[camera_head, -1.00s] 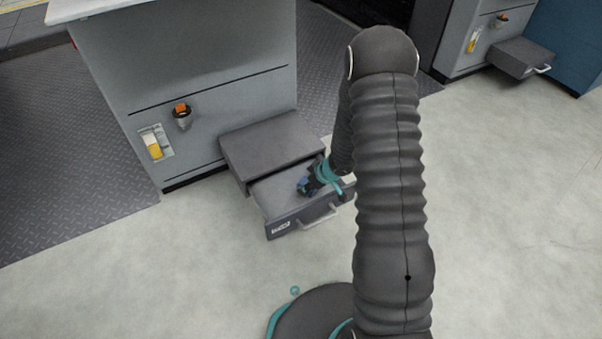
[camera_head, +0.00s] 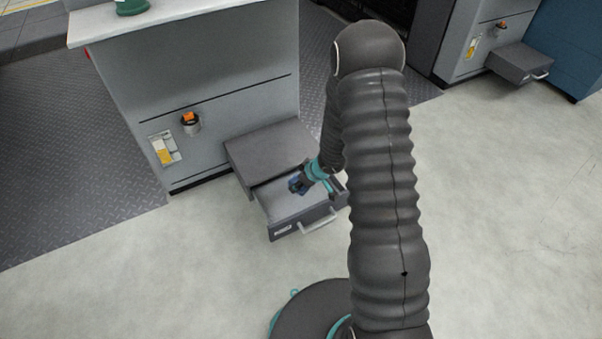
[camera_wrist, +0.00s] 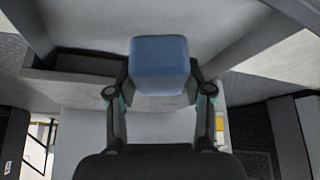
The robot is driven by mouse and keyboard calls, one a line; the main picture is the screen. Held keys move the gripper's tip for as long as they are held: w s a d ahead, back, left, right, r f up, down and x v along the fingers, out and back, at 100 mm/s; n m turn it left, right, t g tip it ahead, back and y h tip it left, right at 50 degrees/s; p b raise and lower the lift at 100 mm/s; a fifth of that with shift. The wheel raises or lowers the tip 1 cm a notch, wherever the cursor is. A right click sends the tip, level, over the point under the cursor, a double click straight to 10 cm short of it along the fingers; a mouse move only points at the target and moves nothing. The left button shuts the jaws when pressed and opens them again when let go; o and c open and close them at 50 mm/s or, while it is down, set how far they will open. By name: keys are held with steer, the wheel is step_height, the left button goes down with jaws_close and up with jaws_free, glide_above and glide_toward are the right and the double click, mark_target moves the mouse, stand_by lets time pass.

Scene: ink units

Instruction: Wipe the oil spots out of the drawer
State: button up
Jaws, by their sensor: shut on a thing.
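The drawer (camera_head: 279,208) is pulled out of the low grey unit on the floor. My gripper (camera_head: 301,184) is inside the drawer's opening, over its floor. In the wrist view my gripper (camera_wrist: 160,88) is shut on a blue block-shaped wiper (camera_wrist: 160,62), held between the two fingers. The wiper also shows as a small blue patch in the head view (camera_head: 296,185). I cannot tell whether it touches the drawer floor. No oil spots can be made out; the wiper and my arm hide part of the drawer.
The drawer's handle (camera_head: 318,222) sticks out in front. The pale floor (camera_head: 150,270) in front is clear.

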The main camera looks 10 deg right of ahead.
steer(key=shift+r+p, duration=0.9)
steer(key=shift+r, duration=0.2)
